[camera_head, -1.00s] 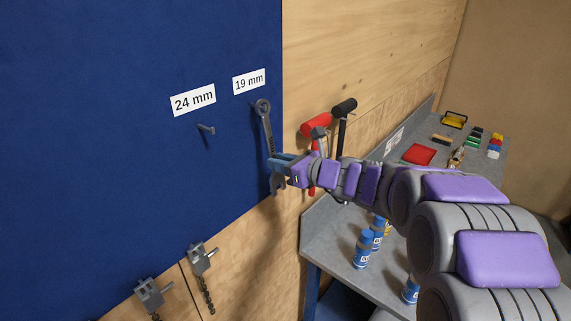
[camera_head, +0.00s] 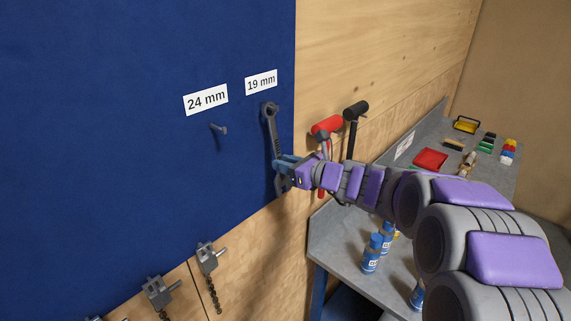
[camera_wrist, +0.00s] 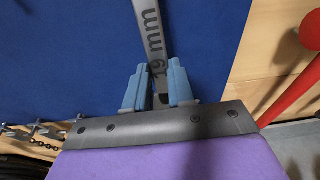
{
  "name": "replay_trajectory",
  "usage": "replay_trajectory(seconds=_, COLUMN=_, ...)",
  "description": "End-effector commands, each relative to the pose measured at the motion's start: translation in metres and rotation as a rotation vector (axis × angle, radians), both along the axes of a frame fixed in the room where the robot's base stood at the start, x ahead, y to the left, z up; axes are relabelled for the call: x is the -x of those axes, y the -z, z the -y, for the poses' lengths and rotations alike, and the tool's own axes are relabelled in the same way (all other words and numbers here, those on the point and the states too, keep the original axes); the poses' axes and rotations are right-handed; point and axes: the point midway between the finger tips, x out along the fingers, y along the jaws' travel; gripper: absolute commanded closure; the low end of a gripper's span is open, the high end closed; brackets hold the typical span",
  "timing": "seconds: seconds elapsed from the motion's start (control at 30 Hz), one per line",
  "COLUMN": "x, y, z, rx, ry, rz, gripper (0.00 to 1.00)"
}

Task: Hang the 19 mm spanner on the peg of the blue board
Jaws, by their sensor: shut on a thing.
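The grey 19 mm spanner (camera_head: 272,128) is upright against the blue board (camera_head: 120,110), ring end up, just below the "19 mm" label (camera_head: 261,82). A peg end seems to show at the ring, but I cannot tell whether the ring is around it. My gripper (camera_head: 282,166) is shut on the spanner's lower part, close to the board. In the wrist view, the blue fingers (camera_wrist: 158,88) are on both sides of the shaft, and "19 mm" reads along the spanner (camera_wrist: 148,30). The ring end is out of that view.
A bare peg (camera_head: 218,129) is under the "24 mm" label (camera_head: 206,99). Red (camera_head: 327,126) and black (camera_head: 355,110) handled tools hang right of the board, near my gripper. A grey workbench (camera_head: 335,235) with blue cans (camera_head: 371,254) stands below my arm. Chained clamps (camera_head: 208,258) hang lower left.

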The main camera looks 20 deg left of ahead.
Motion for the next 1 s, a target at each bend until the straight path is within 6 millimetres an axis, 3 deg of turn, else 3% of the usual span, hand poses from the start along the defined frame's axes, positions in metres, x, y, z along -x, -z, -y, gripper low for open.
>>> replay_trajectory(seconds=0.13, x=0.0, y=-0.001, z=0.0, rx=-0.001, ry=0.0, rz=0.0, gripper=1.0)
replay_trajectory(seconds=0.17, x=0.0, y=-0.001, z=0.0, rx=-0.001, ry=0.0, rz=0.0, gripper=0.76)
replay_trajectory(seconds=0.47, x=0.0, y=0.0, z=0.0, rx=-0.001, ry=0.0, rz=0.0, gripper=0.47)
replay_trajectory(seconds=0.77, x=0.0, y=0.0, z=0.002, rx=0.0, ry=0.001, rz=0.0, gripper=0.47)
replay_trajectory(seconds=1.0, x=0.012, y=-0.008, z=0.032, rx=-0.002, ry=0.003, rz=0.003, gripper=0.47)
